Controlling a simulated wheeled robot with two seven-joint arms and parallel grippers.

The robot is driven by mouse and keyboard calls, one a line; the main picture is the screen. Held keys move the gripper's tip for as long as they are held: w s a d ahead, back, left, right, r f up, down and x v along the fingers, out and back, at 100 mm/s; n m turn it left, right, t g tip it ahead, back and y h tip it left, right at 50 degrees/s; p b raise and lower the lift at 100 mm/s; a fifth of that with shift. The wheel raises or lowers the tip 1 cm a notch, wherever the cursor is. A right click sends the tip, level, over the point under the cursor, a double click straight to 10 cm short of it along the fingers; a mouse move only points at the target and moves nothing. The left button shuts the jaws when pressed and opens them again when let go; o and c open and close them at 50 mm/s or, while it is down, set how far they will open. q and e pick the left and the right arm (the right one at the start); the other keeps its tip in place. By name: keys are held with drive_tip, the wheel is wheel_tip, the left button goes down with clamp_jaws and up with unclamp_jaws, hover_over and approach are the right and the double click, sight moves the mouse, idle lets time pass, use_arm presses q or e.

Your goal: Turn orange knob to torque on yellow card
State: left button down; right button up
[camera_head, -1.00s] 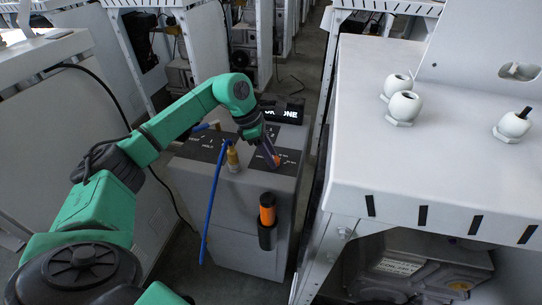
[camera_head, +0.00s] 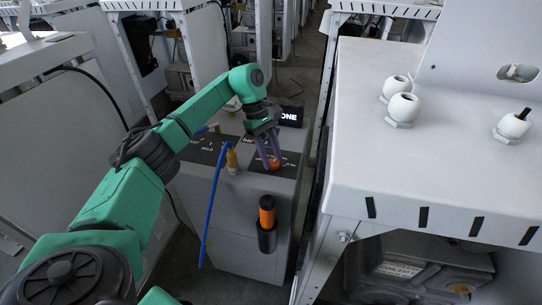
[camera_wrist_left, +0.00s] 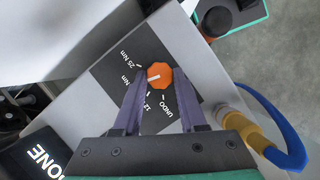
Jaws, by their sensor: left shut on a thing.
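The orange knob (camera_head: 274,163) sits on a black label plate on top of the grey dispenser box (camera_head: 240,240). In the left wrist view the knob (camera_wrist_left: 160,75) has a white pointer line that points left, toward the marks between "25 Nm" and "12". "UNDO" is printed on the other side. My left gripper (camera_head: 267,160) reaches down over the box, its two purple fingers (camera_wrist_left: 160,80) on either side of the knob, shut on it. My right gripper is not in view. I see no yellow card in these frames.
An orange-and-black handle (camera_head: 267,212) stands in a holder on the box front. A yellow fitting (camera_head: 232,160) with a blue hose (camera_head: 212,200) stands left of the knob.

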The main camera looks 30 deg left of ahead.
use_arm(q)
drive_tip(key=shift+w+r, duration=0.1)
drive_tip(key=shift+r, duration=0.1)
idle(0.4)
drive_tip(key=shift+c, duration=2.3)
unclamp_jaws()
drive_tip(key=shift+a+f, duration=0.1)
drive_tip(key=p+v, duration=0.2)
drive_tip(key=v, duration=1.2)
drive_tip(key=shift+r+p, duration=0.3)
drive_tip(key=shift+p, duration=0.05)
drive_tip(key=shift+w, duration=0.1)
